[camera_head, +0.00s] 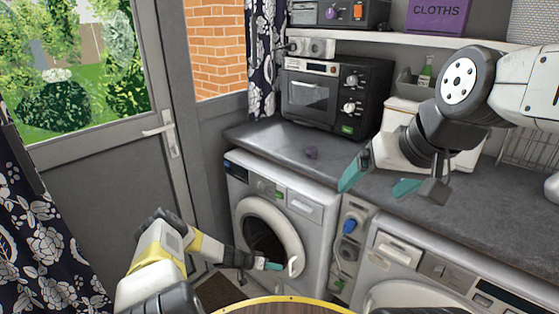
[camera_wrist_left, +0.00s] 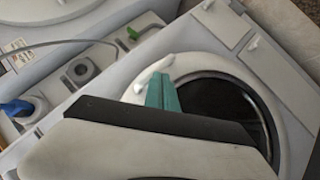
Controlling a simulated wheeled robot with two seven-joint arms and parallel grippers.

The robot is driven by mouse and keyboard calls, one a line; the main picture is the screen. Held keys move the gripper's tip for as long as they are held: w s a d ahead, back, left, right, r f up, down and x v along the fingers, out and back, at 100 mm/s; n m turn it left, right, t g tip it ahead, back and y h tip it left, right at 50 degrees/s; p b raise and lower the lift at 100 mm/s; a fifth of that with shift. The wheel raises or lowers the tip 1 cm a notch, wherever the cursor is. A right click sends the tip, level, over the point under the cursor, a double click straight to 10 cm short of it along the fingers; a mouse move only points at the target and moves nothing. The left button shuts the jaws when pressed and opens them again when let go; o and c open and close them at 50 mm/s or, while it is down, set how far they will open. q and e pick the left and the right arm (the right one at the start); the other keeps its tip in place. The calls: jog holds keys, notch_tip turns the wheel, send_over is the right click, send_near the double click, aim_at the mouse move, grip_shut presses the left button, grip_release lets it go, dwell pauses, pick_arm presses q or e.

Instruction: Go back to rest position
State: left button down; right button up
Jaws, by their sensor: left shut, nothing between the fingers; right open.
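My left gripper (camera_head: 272,265) reaches in low from the left, in front of the left washing machine (camera_head: 300,192). Its teal fingertips are together with nothing between them, close to the white handle on the machine's round door (camera_head: 293,230); I cannot tell whether they touch. In the left wrist view the closed teal fingers (camera_wrist_left: 162,95) lie over the door's rim beside the white handle (camera_wrist_left: 148,76). My right gripper (camera_head: 380,178) is open and empty, raised above the counter at the right, its two teal fingertips wide apart.
A second washing machine (camera_head: 425,265) stands at the lower right. A round wooden top with a yellow rim (camera_head: 290,301) is at the bottom. A grey door (camera_head: 100,190) is at the left.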

pick_arm(q)
jog(key=w+a+r+m+g+y, duration=0.1)
jog(key=w+r, duration=0.1)
jog(key=r, duration=1.1)
jog(key=w+a+r+m+g+y, duration=0.1)
jog(key=w+r, duration=0.1)
jog(key=r, duration=1)
jog(key=s+a+r+y, duration=0.1)
jog(key=s+r, duration=0.2)
jog(key=r, duration=0.7)
jog(key=s+r+y, duration=0.2)
jog(key=s+r, duration=0.1)
jog(key=r, duration=0.8)
jog(key=s+a+r+n+t+y, duration=0.2)
jog(key=s+r, duration=1.2)
jog(key=s+a+r+n+t, duration=0.1)
jog(key=s+r+n, duration=0.1)
jog(key=s, duration=0.6)
jog(key=s+a+r+n+t+y, duration=0.1)
jog(key=s+a+r+n, duration=0.1)
jog(key=s, duration=0.6)
jog(key=shift+s+r, duration=0.2)
jog(key=shift+r, duration=0.2)
